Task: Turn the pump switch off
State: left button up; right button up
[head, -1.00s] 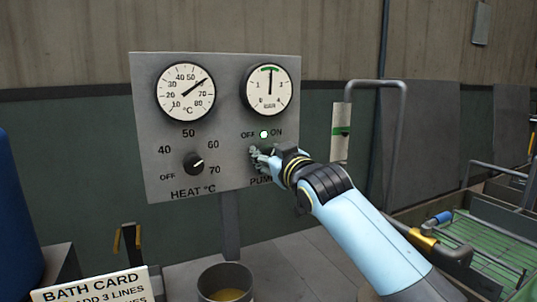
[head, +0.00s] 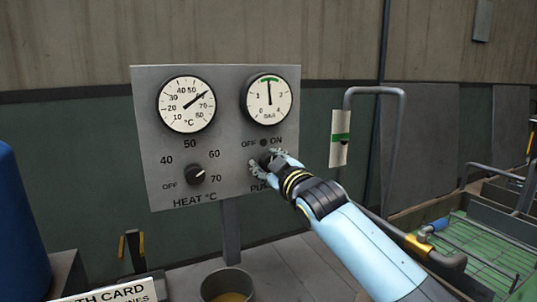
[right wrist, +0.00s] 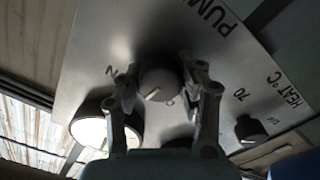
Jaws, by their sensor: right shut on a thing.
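The pump switch is a dark round knob with a white pointer mark (right wrist: 160,78), low on the right side of the grey control panel (head: 225,120). My right gripper (head: 268,165) is at the knob and mostly hides it in the head view. In the right wrist view, the fingers of my right gripper (right wrist: 162,85) are closed on the knob from both sides. A small lamp (head: 263,142) between the OFF and ON labels is dark. I cannot tell exactly which label the pointer meets. My left gripper is not in view.
A heat knob (head: 194,174) sits left of the pump switch, below a temperature gauge (head: 187,104). A pressure gauge (head: 267,101) is above the switch. A bent grey pipe (head: 402,130) stands to the right. A pot (head: 227,282) stands below the panel.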

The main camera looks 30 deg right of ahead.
jog(key=n+p, duration=0.2)
jog(key=n, duration=0.1)
jog(key=shift+r+n, duration=0.1)
jog(key=shift+n, duration=0.3)
jog(key=shift+a+f+n+p, duration=0.1)
jog(key=shift+f+n+p, duration=0.1)
jog(key=shift+n+p, duration=1.2)
jog(key=shift+n+b, duration=0.35)
jog(key=shift+n, duration=0.25)
jog(key=o, duration=1.2)
jog(key=s, duration=1.2)
jog(key=shift+a+f, duration=0.15)
jog(key=shift+a, duration=0.25)
